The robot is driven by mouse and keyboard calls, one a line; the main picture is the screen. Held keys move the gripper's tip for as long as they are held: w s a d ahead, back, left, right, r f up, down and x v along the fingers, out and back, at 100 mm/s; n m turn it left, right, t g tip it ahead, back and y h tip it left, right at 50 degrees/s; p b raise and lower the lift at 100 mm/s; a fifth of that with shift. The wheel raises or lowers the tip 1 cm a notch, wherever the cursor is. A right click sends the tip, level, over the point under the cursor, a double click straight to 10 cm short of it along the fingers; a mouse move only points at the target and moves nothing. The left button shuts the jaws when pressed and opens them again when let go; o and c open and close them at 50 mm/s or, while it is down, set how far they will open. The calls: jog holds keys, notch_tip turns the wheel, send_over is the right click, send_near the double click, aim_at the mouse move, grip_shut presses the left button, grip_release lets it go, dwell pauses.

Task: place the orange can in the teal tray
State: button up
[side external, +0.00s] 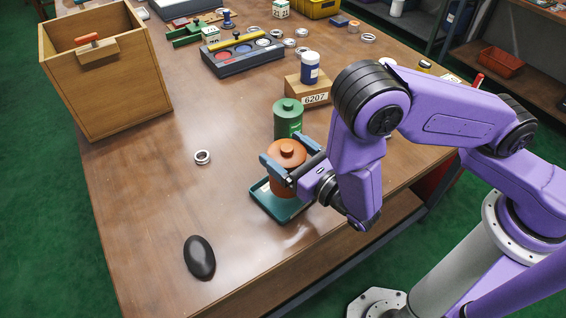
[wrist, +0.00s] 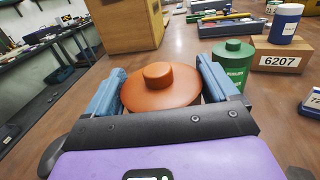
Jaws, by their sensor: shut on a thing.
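The orange can (side external: 287,155) has a round lid with a knob and stands upright between the fingers of my gripper (side external: 290,167). My gripper is shut on it; in the wrist view the blue fingers (wrist: 163,88) lie on both sides of the orange can (wrist: 160,84). The teal tray (side external: 283,213) is on the table near its front edge, directly below the can. The can covers much of the tray, and I cannot tell whether its base touches the tray floor. The tray is not visible in the wrist view.
A green can (side external: 288,118) stands close behind the orange can. A block marked 6207 (side external: 308,91) holds a blue and white bottle (side external: 310,68). A black oval object (side external: 199,257) and a metal ring (side external: 202,157) lie left. A wooden box (side external: 110,85) stands far left.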

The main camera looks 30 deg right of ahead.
jog(key=shift+w+a+f, duration=0.15)
jog(key=shift+w+f, duration=0.1)
jog(key=shift+f, duration=0.1)
jog(key=shift+w+a+f, duration=0.1)
jog(key=shift+f, duration=1.55)
jog(key=shift+f, duration=0.1)
jog(key=o, duration=1.8)
jog(key=shift+f, duration=0.1)
jog(key=shift+o, duration=0.2)
